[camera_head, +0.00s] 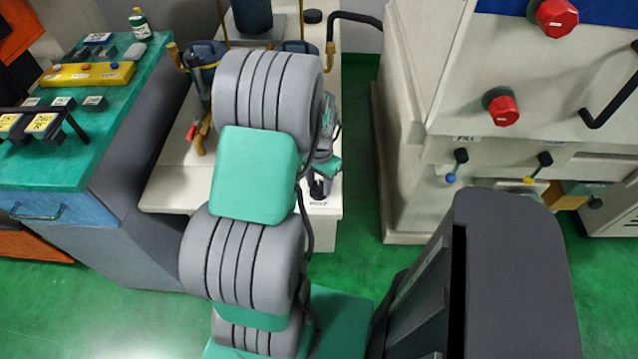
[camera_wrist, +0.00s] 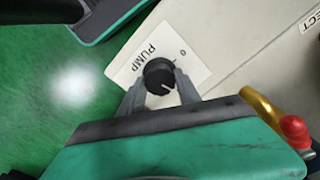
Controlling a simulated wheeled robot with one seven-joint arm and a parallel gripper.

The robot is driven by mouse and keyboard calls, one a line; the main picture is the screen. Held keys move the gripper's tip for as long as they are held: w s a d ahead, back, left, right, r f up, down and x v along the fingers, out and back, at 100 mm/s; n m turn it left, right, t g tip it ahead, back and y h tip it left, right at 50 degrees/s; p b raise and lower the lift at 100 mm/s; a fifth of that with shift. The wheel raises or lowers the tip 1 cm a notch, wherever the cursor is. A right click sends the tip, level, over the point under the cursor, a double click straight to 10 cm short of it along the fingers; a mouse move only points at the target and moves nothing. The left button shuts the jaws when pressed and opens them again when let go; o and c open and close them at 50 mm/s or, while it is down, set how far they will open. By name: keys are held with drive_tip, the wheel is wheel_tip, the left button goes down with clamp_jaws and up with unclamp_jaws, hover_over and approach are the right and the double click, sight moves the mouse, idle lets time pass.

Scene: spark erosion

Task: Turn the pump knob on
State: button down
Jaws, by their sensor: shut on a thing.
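The pump knob (camera_wrist: 157,73) is a round black knob on a white plate (camera_wrist: 194,66) lettered PUMP in the wrist view. A short white pointer line on it points toward the lower right of the picture, to the side away from the 0 mark. My gripper (camera_wrist: 159,88) has one grey finger on each side of the knob and is shut on it. In the head view the PUMP label (camera_head: 318,203) shows at the front edge of the white unit, below my gripper (camera_head: 321,172). My arm hides much of that spot.
The white pump unit (camera_head: 168,190) carries a blue-grey canister and brass pipes. A red handle (camera_wrist: 294,130) and brass pipe (camera_wrist: 262,107) lie close to my gripper in the wrist view. A green-topped bench (camera_head: 60,165) stands left, a white machine (camera_head: 405,150) right. Green floor lies between.

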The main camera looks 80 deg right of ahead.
sight(319, 185)
drive_tip(key=shift+m, duration=1.2)
drive_tip(key=c, duration=0.9)
unclamp_jaws()
drive_tip(key=shift+o, duration=0.2)
wheel_tip(319, 185, up, 8)
drive_tip(key=shift+f, duration=0.1)
